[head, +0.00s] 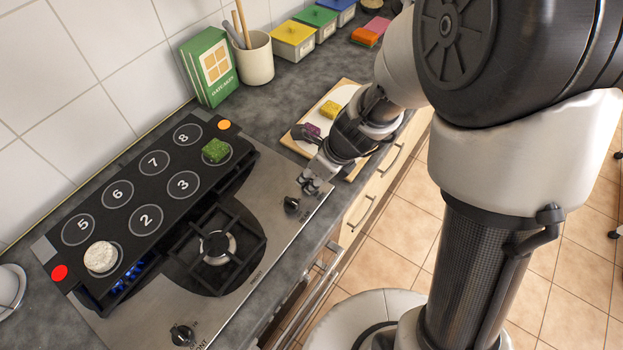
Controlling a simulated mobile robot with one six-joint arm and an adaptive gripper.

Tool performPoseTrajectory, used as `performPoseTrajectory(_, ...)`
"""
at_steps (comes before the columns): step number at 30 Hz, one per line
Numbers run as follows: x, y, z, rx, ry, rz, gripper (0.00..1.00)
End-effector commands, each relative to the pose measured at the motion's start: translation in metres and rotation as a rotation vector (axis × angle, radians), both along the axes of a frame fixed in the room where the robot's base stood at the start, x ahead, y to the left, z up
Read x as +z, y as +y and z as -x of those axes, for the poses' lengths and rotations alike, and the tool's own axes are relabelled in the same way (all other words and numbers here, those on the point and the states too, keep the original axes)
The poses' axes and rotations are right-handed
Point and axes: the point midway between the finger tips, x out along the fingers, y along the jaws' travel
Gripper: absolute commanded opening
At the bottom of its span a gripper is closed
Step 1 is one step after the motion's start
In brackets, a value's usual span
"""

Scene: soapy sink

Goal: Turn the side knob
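Two black knobs sit on the steel stove top (275,225). One knob (291,205) is at the right end, close to my gripper. The other knob (181,335) is at the front, beside lettering that partly reads "ONT". I cannot read a label that marks either one as the side knob. My gripper (310,184) points down just above and to the right of the right-end knob. It appears apart from that knob. The fingers are small and dark here, and I cannot tell how far they are spread.
A black board (150,190) with numbered circles lies over the stove's back, bearing a green block (215,150) and a whitish round piece (101,257). Blue flame (125,275) shows under its left end. A cutting board (347,88) with a plate lies beneath my arm.

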Motion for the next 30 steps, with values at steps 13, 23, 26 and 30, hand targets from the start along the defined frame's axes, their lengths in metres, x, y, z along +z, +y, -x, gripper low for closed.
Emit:
performPoseTrajectory(13, -0.0093, 0.0032, -0.0027, 0.001, -0.001, 0.001, 0.29)
performPoseTrajectory(23, -0.0093, 0.0031, -0.0026, 0.001, 0.000, 0.000, 0.07)
performPoseTrajectory(26, -0.0093, 0.0031, -0.0026, 0.001, -0.001, 0.001, 0.01)
performPoseTrajectory(30, -0.0092, 0.0032, -0.0026, 0.001, -0.001, 0.001, 0.00)
